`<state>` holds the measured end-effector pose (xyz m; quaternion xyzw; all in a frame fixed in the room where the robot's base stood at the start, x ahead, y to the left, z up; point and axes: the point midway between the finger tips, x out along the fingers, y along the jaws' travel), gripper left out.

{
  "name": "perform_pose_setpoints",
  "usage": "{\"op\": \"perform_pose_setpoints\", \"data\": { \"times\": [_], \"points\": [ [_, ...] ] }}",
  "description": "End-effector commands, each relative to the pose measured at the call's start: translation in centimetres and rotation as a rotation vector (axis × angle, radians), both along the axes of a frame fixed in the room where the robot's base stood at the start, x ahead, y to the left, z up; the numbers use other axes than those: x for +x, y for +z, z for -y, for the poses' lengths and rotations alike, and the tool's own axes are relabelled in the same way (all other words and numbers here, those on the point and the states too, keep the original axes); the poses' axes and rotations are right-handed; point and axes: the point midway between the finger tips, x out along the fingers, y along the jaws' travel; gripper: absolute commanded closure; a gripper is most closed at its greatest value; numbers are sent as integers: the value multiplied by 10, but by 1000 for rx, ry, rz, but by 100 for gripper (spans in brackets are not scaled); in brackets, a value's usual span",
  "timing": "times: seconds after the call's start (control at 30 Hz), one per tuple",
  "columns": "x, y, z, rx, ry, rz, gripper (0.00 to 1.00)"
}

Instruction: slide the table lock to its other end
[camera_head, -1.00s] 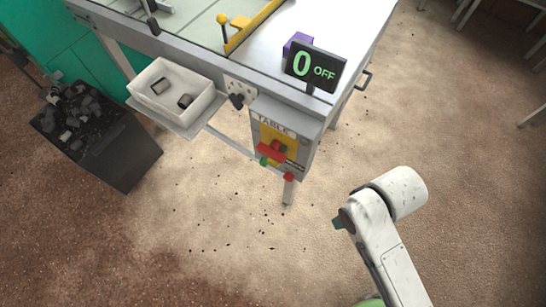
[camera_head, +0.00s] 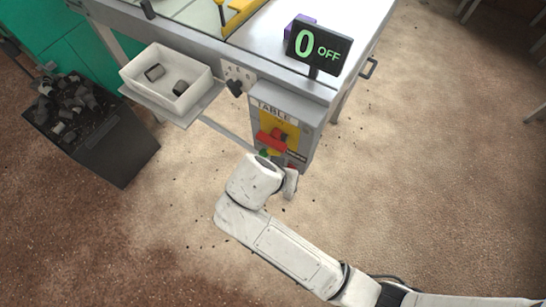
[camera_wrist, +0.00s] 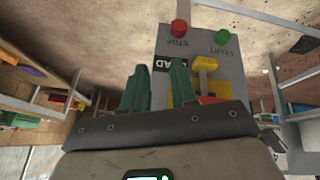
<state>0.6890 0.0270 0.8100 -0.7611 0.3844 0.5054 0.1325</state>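The grey box marked TABLE (camera_head: 296,103) hangs under the table's front edge. It has a red handle (camera_head: 272,140) across a yellow plate. In the wrist view, seen upside down, a yellow T-shaped piece (camera_wrist: 205,65) sits beside a black label, below the red STOP button (camera_wrist: 180,27) and green START button (camera_wrist: 222,37). I cannot tell for sure which part is the table lock. My gripper (camera_wrist: 158,82) has its two green fingers apart, with nothing seen between them. It is low in front of the box; my wrist hides the box's lower end in the head view.
A white tray (camera_head: 140,62) with dark pieces sits left of the box. A dark bin (camera_head: 115,150) of scraps stands further left. A sign reading 0 OFF (camera_head: 318,48) and a purple block (camera_head: 300,22) are on the table. The floor to the right is clear.

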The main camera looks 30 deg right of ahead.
Motion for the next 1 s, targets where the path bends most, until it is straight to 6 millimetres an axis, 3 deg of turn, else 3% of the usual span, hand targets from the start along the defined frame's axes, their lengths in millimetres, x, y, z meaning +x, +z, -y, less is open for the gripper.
{"op": "perform_pose_setpoints", "data": {
  "times": [0.03, 0.13, 0.27, 0.37, 1.0],
  "points": [
    [15, -1, -13, -37, -39, 63, 78],
    [34, 8, -30, -92, -115, 184, 87],
    [48, 17, -44, -127, -174, 293, 100],
    [52, 20, -47, -136, -192, 329, 100],
    [83, -42, 8, -136, -197, 330, 100]
  ]
}}
